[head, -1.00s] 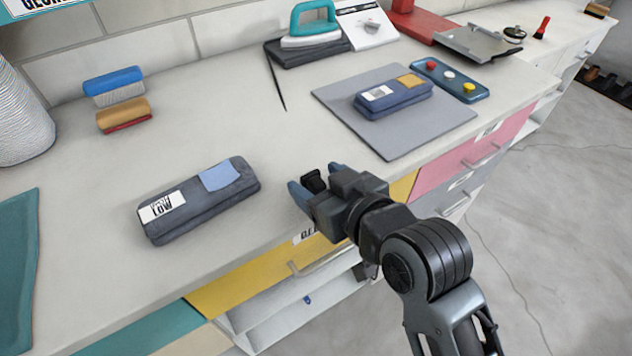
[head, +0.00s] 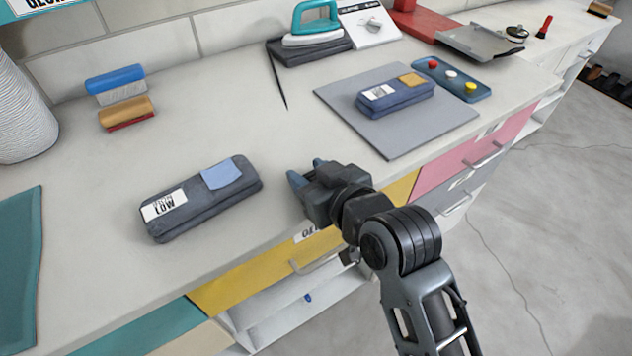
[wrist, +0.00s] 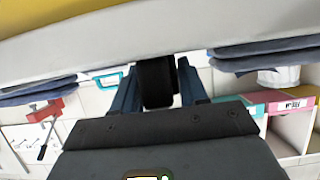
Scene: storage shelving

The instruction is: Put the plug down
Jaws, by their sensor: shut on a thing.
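The black plug (wrist: 157,82) is in the wrist view, between the two blue fingers of my gripper (wrist: 155,88). My gripper is shut on it. In the head view my gripper (head: 309,172) is at the front edge of the pale counter (head: 235,115), right of the dark pouch labelled LOW (head: 205,208). The plug is hidden or too dark to make out there. I cannot tell whether the plug touches the counter top.
A grey mat (head: 400,140) with a blue pouch (head: 395,97) lies behind and right of my gripper. A tray with coloured knobs (head: 452,78), brushes (head: 120,90) and a teal iron (head: 315,25) stand farther back. Counter between the LOW pouch and mat is clear.

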